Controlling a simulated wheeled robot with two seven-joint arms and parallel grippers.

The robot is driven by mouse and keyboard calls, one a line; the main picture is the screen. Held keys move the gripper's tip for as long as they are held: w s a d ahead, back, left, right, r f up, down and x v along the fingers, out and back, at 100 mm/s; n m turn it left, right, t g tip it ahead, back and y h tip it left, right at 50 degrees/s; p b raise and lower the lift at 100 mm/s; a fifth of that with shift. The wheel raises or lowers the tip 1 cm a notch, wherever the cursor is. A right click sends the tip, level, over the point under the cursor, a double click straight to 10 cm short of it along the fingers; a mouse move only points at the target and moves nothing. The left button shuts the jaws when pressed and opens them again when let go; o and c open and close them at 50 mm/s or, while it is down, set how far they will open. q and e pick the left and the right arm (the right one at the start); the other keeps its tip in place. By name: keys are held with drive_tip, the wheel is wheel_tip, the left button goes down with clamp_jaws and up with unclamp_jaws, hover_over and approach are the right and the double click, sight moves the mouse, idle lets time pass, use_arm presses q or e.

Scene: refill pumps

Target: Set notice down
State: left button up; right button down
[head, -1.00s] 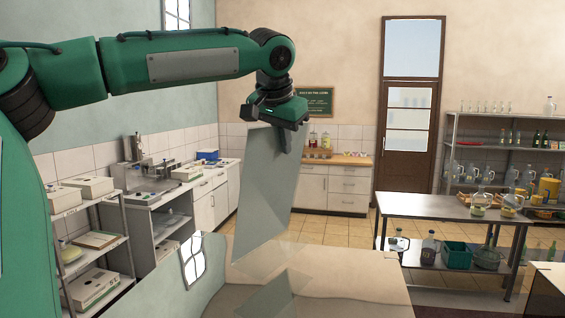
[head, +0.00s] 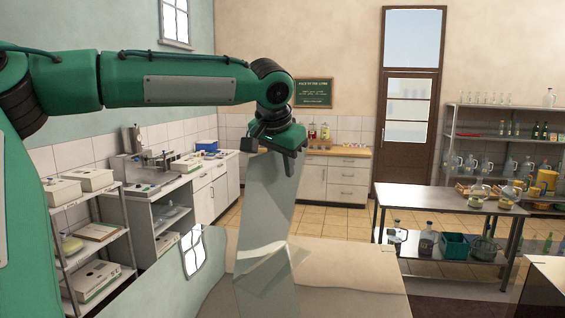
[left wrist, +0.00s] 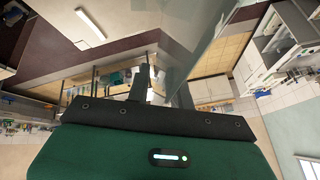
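The notice (head: 268,205) is a tall, pale grey, see-through sheet. It stands upright, slightly tilted, over a glossy table (head: 345,262), and its reflection meets it near its lower end. My left gripper (head: 268,153) is at the sheet's top edge, pointing down. Its two dark fingers are spread apart, one at each side of the top. In the left wrist view the fingers (left wrist: 162,88) also show a gap, and the sheet (left wrist: 212,45) runs up from between them. I cannot see whether a finger still touches it. My right gripper is not in view.
A shelf with boxes (head: 82,180) stands at the left. A metal table (head: 440,199) with jars is at the right, and a rack of bottles (head: 500,140) is behind it. The glossy tabletop right of the notice is clear.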

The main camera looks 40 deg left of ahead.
use_arm(q)
drive_tip(key=shift+s+d+r, duration=0.1)
drive_tip(key=shift+r, duration=0.3)
drive_tip(key=b+v, duration=0.3)
drive_tip(key=v, duration=0.8)
drive_tip(key=shift+r, duration=0.25)
